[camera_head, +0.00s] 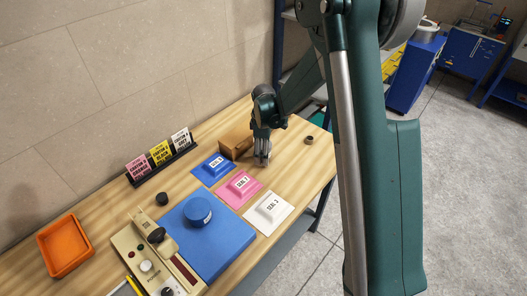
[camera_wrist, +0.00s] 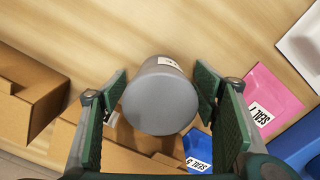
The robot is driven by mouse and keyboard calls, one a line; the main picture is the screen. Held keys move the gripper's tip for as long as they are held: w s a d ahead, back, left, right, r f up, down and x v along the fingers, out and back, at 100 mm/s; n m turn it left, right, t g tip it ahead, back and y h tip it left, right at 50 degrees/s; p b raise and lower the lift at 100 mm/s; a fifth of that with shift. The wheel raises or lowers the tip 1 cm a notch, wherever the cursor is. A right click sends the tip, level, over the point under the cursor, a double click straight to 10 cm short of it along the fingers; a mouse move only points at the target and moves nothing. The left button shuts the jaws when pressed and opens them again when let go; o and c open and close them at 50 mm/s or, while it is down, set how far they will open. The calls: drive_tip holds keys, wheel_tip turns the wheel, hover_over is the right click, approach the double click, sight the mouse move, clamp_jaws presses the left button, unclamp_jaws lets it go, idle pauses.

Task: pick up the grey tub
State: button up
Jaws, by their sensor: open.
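The grey tub (camera_wrist: 160,103) shows in the wrist view as a rounded grey cylinder with a small white label at its far edge. My gripper (camera_wrist: 160,88) is open, with one green pad on each side of the tub. The pads are very close to its sides; I cannot tell whether they touch it. In the head view my gripper (camera_head: 262,157) is low over the wooden table, beside the cardboard box. There I cannot clearly tell the tub from the grey fingers.
A cardboard box (camera_head: 236,141) stands close behind my gripper. The blue (camera_head: 213,168), pink (camera_head: 239,188) and white (camera_head: 269,212) seal pads lie in front. A blue mat (camera_head: 205,234) and an orange tray (camera_head: 66,246) are farther left.

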drive_tip(key=c, duration=1.2)
drive_tip(key=shift+r, duration=0.15)
drive_tip(key=shift+r, duration=4.9)
